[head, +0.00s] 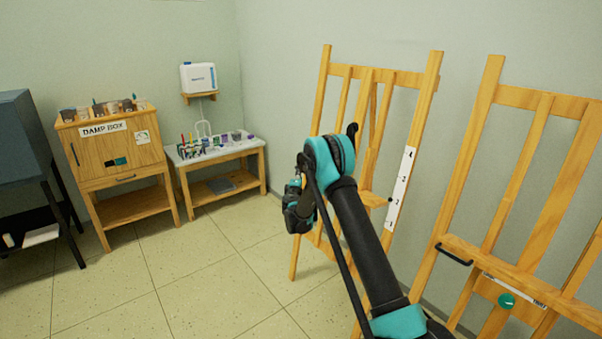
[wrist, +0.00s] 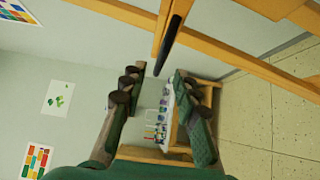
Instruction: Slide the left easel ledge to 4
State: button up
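The left easel (head: 435,75) is a wooden frame against the wall. A white scale strip (head: 401,188) with 2, 3 and 4 upward runs along its right leg. A piece of the wooden ledge (head: 374,199) shows beside the strip, level with about the 2; the rest is hidden behind my arm. My gripper (head: 297,207) is in front of the easel's left side. In the wrist view my gripper (wrist: 162,80) has its fingers wide apart. A dark bar (wrist: 172,45), apparently the ledge handle, reaches down between the fingertips; contact is not visible.
The right easel (head: 490,85) stands close by, with a ledge (head: 500,268), a black handle (head: 454,254) and a green knob (head: 506,301). A damp box cabinet (head: 120,160) and a small paint table (head: 250,150) stand at the back left. The floor before them is clear.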

jog(key=w, duration=0.6)
jog(key=shift+d, duration=0.4)
jog(key=shift+s, duration=0.1)
grip_shut()
